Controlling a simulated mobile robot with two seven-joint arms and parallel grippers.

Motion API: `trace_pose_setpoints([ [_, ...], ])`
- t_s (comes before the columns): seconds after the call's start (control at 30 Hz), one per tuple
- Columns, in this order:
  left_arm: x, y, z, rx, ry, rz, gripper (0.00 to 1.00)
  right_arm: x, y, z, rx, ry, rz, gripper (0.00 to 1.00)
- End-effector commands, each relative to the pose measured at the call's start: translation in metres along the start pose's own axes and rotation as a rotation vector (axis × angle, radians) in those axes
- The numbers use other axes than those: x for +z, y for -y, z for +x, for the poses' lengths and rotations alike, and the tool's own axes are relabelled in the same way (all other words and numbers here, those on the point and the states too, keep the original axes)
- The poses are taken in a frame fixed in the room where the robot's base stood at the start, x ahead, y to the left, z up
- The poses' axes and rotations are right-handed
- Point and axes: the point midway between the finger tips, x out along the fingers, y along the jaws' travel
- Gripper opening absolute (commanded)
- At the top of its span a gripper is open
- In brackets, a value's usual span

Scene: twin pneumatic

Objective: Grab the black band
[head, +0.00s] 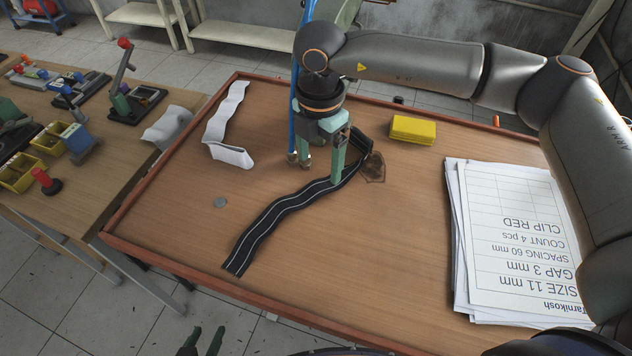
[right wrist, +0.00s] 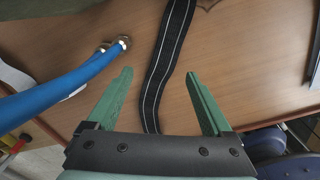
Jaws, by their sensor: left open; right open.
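The black band (head: 262,226) has pale lengthwise stripes and lies in a wavy line on the wooden table, with its far end folded up near a dark stain. In the right wrist view the band (right wrist: 166,62) runs between the finger lines of my right gripper (right wrist: 159,74). My right gripper (head: 320,174) is open, pointing down over the band's far half, with nothing held. Whether its fingertips touch the table or band I cannot tell. My left gripper (head: 206,331) is open and empty at the bottom edge, away from the band and in front of the table.
A white band (head: 219,122) lies left of the black one. A blue hose (head: 294,110) with metal ends (right wrist: 113,46) stands beside my right gripper. The table's front middle is clear.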

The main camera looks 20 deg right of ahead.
Motion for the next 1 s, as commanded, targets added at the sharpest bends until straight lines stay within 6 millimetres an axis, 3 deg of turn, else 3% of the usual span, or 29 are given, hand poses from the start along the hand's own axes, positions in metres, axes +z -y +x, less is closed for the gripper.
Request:
trace_pose_setpoints([
  [0.17,-0.004,0.0,-0.003,0.0,0.001,0.0,0.5,0.003,0.001,0.013,-0.003,-0.001,0.002,0.85],
  [0.4,-0.009,-0.001,-0.008,0.0,0.0,-0.001,0.5,0.007,0.0,0.048,-0.002,-0.001,0.001,0.85],
  [0.7,-0.01,-0.001,-0.007,0.0,-0.002,-0.001,0.5,0.007,0.0,0.056,0.0,-0.001,0.001,0.85],
  [1.0,-0.01,-0.001,-0.007,0.0,-0.003,-0.001,0.5,0.007,0.0,0.055,0.0,-0.001,0.001,0.54],
])
